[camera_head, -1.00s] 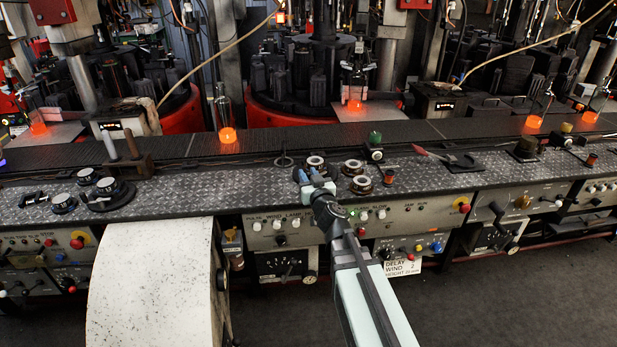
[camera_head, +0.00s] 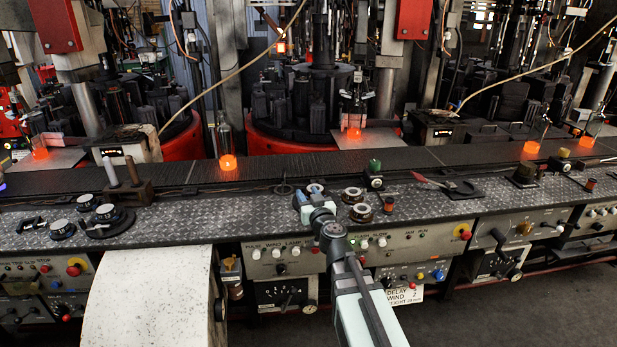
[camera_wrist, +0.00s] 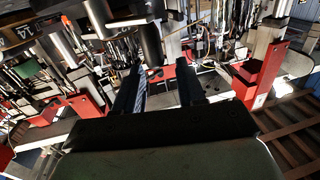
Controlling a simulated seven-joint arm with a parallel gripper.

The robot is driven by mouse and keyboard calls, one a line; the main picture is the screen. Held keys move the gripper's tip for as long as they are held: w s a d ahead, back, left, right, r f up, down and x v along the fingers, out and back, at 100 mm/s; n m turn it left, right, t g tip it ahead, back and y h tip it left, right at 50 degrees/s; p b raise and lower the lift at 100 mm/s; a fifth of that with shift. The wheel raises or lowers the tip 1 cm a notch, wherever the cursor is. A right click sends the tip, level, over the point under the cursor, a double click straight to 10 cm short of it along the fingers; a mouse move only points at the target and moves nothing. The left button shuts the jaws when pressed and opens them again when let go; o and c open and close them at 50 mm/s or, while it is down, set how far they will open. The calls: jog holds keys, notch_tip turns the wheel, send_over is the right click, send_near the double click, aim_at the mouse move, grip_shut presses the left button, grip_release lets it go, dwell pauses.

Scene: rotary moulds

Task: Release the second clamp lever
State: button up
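My gripper (camera_head: 301,200) is above the patterned metal bench plate (camera_head: 240,207), just left of the white-topped round knobs. Its two blue-grey fingers look small and close to the plate in the head view. In the wrist view, my gripper (camera_wrist: 160,68) has two dark fingers standing apart with nothing visible between them. No part is clearly marked as a clamp lever. A red-handled lever (camera_head: 427,179) lies on a dark base to the right. A small black handle (camera_head: 32,224) lies at the far left. I cannot tell which is the second clamp lever.
White-topped knobs (camera_head: 352,195) stand close to the right of my gripper. A dark upright post (camera_head: 133,170) stands on the left. Glowing orange glass (camera_head: 228,162) stands on the dark conveyor (camera_head: 280,163) behind. A white curved cover (camera_head: 150,300) sits in front.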

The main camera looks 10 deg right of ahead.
jog(key=shift+r, duration=3.45)
